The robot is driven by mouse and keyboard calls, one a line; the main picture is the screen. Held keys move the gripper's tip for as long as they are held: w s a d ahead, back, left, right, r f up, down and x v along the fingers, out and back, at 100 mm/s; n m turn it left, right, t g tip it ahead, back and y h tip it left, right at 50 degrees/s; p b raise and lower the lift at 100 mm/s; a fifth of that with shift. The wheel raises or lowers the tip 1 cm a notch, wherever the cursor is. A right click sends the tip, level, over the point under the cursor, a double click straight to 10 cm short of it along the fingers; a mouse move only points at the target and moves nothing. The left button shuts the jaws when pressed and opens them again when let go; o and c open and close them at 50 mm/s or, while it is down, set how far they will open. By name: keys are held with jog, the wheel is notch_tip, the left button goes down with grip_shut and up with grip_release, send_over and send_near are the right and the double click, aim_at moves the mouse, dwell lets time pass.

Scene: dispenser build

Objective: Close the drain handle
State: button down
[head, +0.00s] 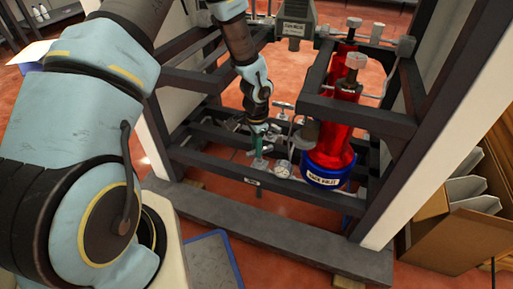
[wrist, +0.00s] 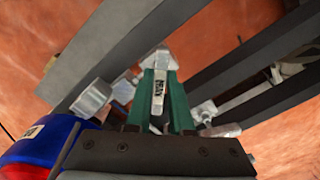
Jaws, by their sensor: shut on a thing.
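The drain handle (wrist: 159,92) is a pale metal lever with a small label, seen in the wrist view between the two green fingers of my gripper (wrist: 161,105). The fingers press on it from both sides. Its end shows just past the fingertips. In the head view my gripper (head: 260,146) points down into the dark frame, with its green fingertips at the pale metal fitting (head: 258,164) low in the frame. The handle's exact angle is hard to tell there, being small and partly covered by the fingers.
A red cylinder with a blue labelled base (head: 323,176) stands right of my gripper. A round gauge (head: 282,169) and metal pipe fittings are close by. Dark frame beams (head: 300,243) surround the space. A brown box (head: 462,235) is at the right.

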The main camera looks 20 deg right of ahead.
jog(key=shift+r+p, duration=0.1)
jog(key=shift+p, duration=0.2)
jog(key=m+p, duration=0.3)
jog(key=m, duration=0.1)
jog(key=shift+w+r, duration=0.1)
jog(key=shift+w, duration=0.15)
jog(key=shift+w+d+m+p, duration=0.1)
jog(key=shift+w+m+p, duration=0.05)
jog(key=shift+m+p, duration=1)
jog(key=shift+w+d+m+p, duration=0.1)
jog(key=shift+m+p, duration=0.65)
jog(key=shift+m, duration=0.7)
jog(key=shift+f, duration=0.2)
jog(key=c, duration=0.8)
grip_release()
